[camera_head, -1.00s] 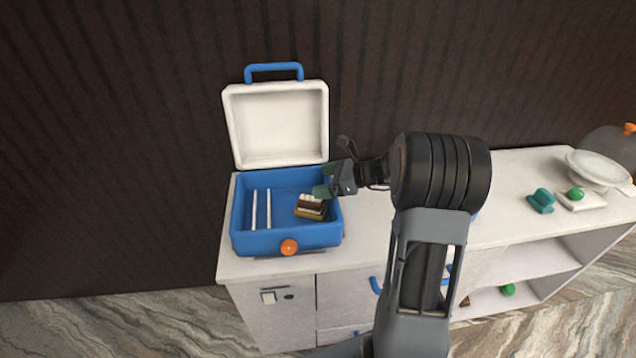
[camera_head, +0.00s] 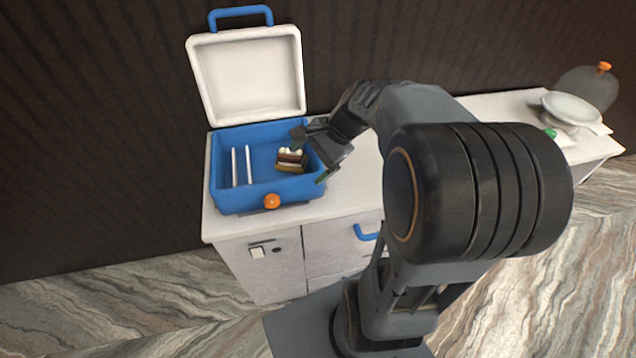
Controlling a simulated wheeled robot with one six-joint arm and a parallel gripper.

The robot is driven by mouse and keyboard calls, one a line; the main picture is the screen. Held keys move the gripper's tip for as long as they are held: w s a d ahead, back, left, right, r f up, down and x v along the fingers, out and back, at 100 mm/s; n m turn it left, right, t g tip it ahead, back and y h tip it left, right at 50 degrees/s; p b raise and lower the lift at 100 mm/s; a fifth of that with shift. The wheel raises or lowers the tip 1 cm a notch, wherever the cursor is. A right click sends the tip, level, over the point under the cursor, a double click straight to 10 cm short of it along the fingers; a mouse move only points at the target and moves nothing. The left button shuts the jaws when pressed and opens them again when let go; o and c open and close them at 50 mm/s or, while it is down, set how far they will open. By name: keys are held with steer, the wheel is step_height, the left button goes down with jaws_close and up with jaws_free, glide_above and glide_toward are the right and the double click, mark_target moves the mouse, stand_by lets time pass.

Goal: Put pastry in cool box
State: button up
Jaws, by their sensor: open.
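The pastry (camera_head: 290,161), a layered brown and cream slice with white dabs on top, sits inside the blue cool box (camera_head: 240,201), on the right side of its floor. The cool box stands on the counter with its white lid (camera_head: 248,78) raised at the back. My gripper (camera_head: 310,157) is open at the box's right wall. One finger is over the inside near the pastry and the other is outside the wall. The gripper seems clear of the pastry, though the gap is hard to judge.
Two white upright dividers (camera_head: 242,166) stand in the left of the box. An orange knob (camera_head: 271,201) is on its front. A white bowl (camera_head: 570,108) and grey dome (camera_head: 588,86) stand at the counter's right end. My arm hides the counter's middle.

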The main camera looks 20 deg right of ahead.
steer(key=s+a+n+t+h, duration=0.1)
steer(key=s+n+h, duration=0.5)
steer(key=n, duration=0.8)
steer(key=s+a, duration=0.1)
steer(key=s, duration=0.1)
steer(key=shift+s+t+h, duration=0.3)
steer(key=shift+s, duration=0.1)
steer(key=shift+a, duration=0.1)
